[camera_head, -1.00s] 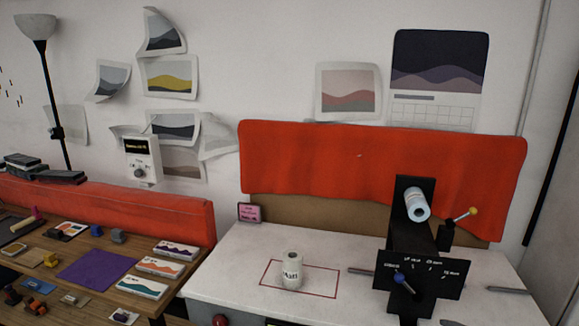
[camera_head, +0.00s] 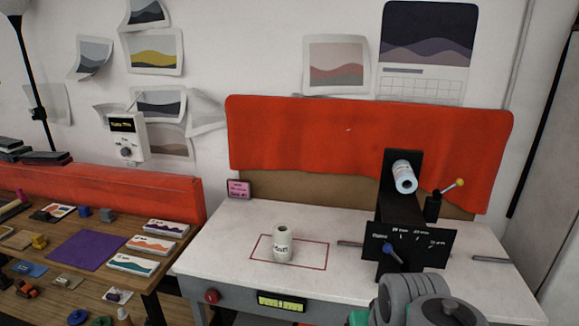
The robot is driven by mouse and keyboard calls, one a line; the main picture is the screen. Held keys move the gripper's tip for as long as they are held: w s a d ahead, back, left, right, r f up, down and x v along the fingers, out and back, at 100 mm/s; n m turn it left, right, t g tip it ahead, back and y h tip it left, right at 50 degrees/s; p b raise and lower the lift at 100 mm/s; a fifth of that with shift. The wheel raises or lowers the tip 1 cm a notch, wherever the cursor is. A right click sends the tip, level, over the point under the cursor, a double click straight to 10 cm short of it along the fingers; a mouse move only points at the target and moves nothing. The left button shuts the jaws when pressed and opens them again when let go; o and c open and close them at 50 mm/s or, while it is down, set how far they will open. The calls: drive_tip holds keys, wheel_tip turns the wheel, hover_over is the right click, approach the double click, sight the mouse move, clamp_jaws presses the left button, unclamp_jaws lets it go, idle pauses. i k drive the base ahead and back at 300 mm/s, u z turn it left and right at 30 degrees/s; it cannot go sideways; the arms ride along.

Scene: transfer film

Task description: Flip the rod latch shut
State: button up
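A black machine (camera_head: 386,210) stands at the right of the white table and carries a pale roll (camera_head: 404,177) on its upper end. A metal rod (camera_head: 490,259) shows to the right of the plate. My grey arm links show at the bottom right; my gripper is not visible.
A white labelled bottle (camera_head: 282,246) stands inside a red outlined rectangle on the table (camera_head: 225,240). A red knob (camera_head: 212,296) and a yellow-green level (camera_head: 282,302) are on the table's front. A wooden table (camera_head: 70,285) with small items stands at left.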

sight(437, 194)
drive_tip(key=u, duration=0.05)
drive_tip(key=k, duration=0.5)
drive_tip(key=z, duration=0.9)
drive_tip(key=i, duration=0.8)
drive_tip(key=u, duration=0.9)
